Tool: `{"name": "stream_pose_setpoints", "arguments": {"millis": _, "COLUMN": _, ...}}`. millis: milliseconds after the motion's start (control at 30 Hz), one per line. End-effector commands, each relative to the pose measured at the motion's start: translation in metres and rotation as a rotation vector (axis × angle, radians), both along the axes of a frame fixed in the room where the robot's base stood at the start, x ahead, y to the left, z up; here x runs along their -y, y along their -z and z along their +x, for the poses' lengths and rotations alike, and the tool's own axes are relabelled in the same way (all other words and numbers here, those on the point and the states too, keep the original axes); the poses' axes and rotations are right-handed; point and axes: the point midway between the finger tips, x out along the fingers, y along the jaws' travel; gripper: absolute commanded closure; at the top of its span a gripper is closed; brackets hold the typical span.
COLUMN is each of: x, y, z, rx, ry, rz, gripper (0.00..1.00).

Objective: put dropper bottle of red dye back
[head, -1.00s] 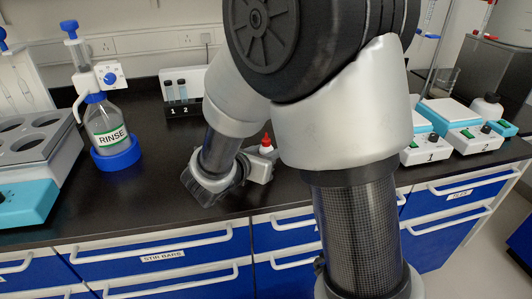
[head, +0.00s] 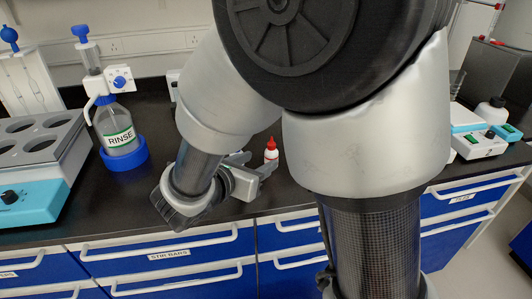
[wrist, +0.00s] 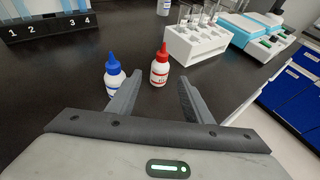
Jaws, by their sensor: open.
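The dropper bottle of red dye (head: 271,152), white with a red cap and red label, stands upright on the black bench. It also shows in the wrist view (wrist: 160,70), in line with the gap between my fingers and near their tips, with no visible contact. My gripper (wrist: 160,82) is open and empty, low over the bench. In the head view my gripper (head: 260,163) is just in front of the bottle. A similar bottle with a blue cap (wrist: 113,72) stands left of the red one, beside my left finger, which partly covers it.
A white tube rack (wrist: 200,42) stands behind and right of the red bottle. A black numbered rack (wrist: 40,28) is at the far left of the wrist view. The RINSE bottle (head: 120,140) stands left on the bench. Stirrer plates (head: 475,145) are at the right.

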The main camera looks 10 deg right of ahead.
Motion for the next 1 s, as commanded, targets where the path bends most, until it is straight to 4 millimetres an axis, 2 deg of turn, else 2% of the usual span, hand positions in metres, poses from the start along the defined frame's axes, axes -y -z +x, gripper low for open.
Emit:
{"name": "stream_pose_setpoints", "arguments": {"millis": 100, "x": -0.012, "y": -0.009, "z": -0.013, "rx": 0.001, "ry": -0.003, "rz": 0.001, "gripper": 0.54}}
{"name": "stream_pose_setpoints", "arguments": {"millis": 267, "x": -0.016, "y": -0.014, "z": -0.024, "rx": 0.003, "ry": 0.012, "rz": 0.009, "gripper": 0.54}}
{"name": "stream_pose_setpoints", "arguments": {"millis": 367, "x": 0.007, "y": -0.023, "z": -0.036, "rx": 0.029, "ry": 0.122, "rz": 0.083, "gripper": 0.54}}
{"name": "stream_pose_setpoints", "arguments": {"millis": 433, "x": 0.037, "y": -0.032, "z": -0.054, "rx": 0.073, "ry": 0.283, "rz": 0.204, "gripper": 0.54}}
{"name": "stream_pose_setpoints", "arguments": {"millis": 533, "x": 0.081, "y": -0.042, "z": -0.097, "rx": 0.177, "ry": 0.608, "rz": 0.476, "gripper": 0.54}}
{"name": "stream_pose_setpoints", "arguments": {"millis": 633, "x": 0.101, "y": -0.044, "z": -0.143, "rx": 0.316, "ry": 0.96, "rz": 0.821, "gripper": 0.54}}
{"name": "stream_pose_setpoints", "arguments": {"millis": 700, "x": 0.098, "y": -0.046, "z": -0.166, "rx": 0.418, "ry": 1.18, "rz": 1.072, "gripper": 0.54}}
{"name": "stream_pose_setpoints", "arguments": {"millis": 800, "x": 0.083, "y": -0.056, "z": -0.184, "rx": 0.543, "ry": 1.434, "rz": 1.404, "gripper": 0.54}}
{"name": "stream_pose_setpoints", "arguments": {"millis": 900, "x": 0.067, "y": -0.071, "z": -0.189, "rx": 0.627, "ry": 1.604, "rz": 1.673, "gripper": 0.54}}
{"name": "stream_pose_setpoints", "arguments": {"millis": 1000, "x": 0.057, "y": -0.084, "z": -0.189, "rx": 0.67, "ry": 1.701, "rz": 1.846, "gripper": 0.54}}
